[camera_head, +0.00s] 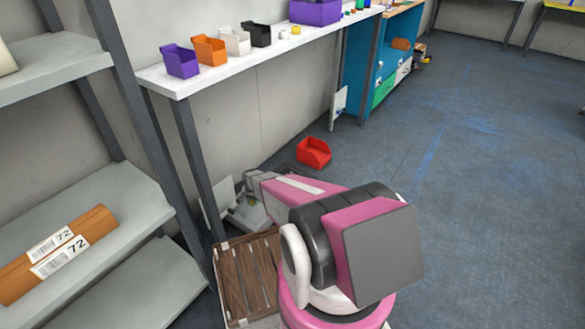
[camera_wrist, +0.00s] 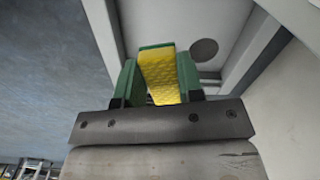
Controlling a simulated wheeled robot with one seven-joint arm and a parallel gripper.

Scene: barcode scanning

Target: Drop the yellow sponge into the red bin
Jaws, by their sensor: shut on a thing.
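The yellow sponge (camera_wrist: 160,78) is in the wrist view, with a green layer along its top edge. My gripper (camera_wrist: 156,82) is shut on it, with one green finger on each side. In the head view my pink and white arm reaches down and left, low beside the long white table, and the sponge cannot be made out there. The red bin (camera_head: 313,152) stands on the floor in the head view, near the wall and under the table side. It is a small open bin, and it is beyond my arm, up and right of the wrist.
The white table (camera_head: 170,84) carries purple (camera_head: 180,61), orange (camera_head: 209,50), white and black bins. A grey shelf (camera_head: 75,205) with an orange-brown box (camera_head: 58,252) stands at the left. A wooden crate (camera_head: 240,285) is near my base. The floor (camera_head: 470,200) to the right is clear.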

